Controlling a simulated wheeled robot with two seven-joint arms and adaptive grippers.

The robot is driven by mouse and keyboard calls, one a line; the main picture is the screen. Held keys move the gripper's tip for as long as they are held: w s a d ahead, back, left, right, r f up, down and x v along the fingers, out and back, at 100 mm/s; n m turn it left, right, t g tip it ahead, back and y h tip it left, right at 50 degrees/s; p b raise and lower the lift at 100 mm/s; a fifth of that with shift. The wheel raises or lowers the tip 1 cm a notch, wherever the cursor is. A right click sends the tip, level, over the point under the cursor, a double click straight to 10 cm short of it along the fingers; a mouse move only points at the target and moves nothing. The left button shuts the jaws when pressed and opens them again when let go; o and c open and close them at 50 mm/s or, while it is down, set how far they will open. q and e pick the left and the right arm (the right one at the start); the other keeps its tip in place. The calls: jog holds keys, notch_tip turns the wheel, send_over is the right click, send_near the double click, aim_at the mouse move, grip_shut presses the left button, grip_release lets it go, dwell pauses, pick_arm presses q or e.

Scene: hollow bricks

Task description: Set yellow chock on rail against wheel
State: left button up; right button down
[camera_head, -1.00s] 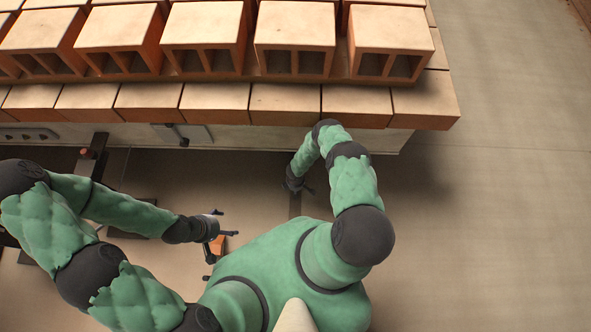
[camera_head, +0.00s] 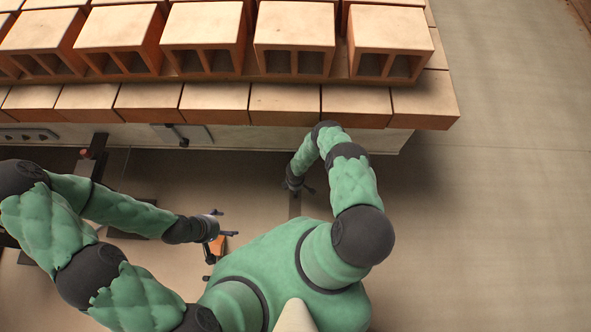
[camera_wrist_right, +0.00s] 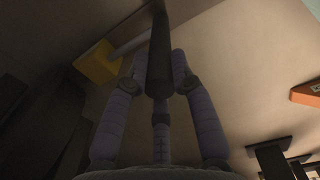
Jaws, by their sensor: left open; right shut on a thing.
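The yellow chock (camera_wrist_right: 97,62) shows at the upper left of the right wrist view. A pale rod runs from it to a dark round grip (camera_wrist_right: 160,60). My right gripper (camera_wrist_right: 156,82) is shut on that grip. In the head view my right gripper (camera_head: 301,188) is small and low beside the brick stack, above a dark strip (camera_head: 295,205) that may be the rail. I cannot make out the chock there or tell whether it touches the rail. The wheel is not clearly seen. My left gripper (camera_head: 227,224) is open and empty.
Hollow orange bricks (camera_head: 295,30) are stacked on a long brick-topped load (camera_head: 285,100) at the back. An orange object (camera_head: 217,246) lies just below my left gripper; dark frames (camera_head: 97,150) stand at the left. The floor (camera_head: 490,230) at the right is clear.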

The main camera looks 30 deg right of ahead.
jog(key=shift+w, duration=0.1)
jog(key=shift+c, duration=1.8)
grip_release()
jog(key=shift+r+p, duration=5.1)
jog(key=shift+r, duration=0.4)
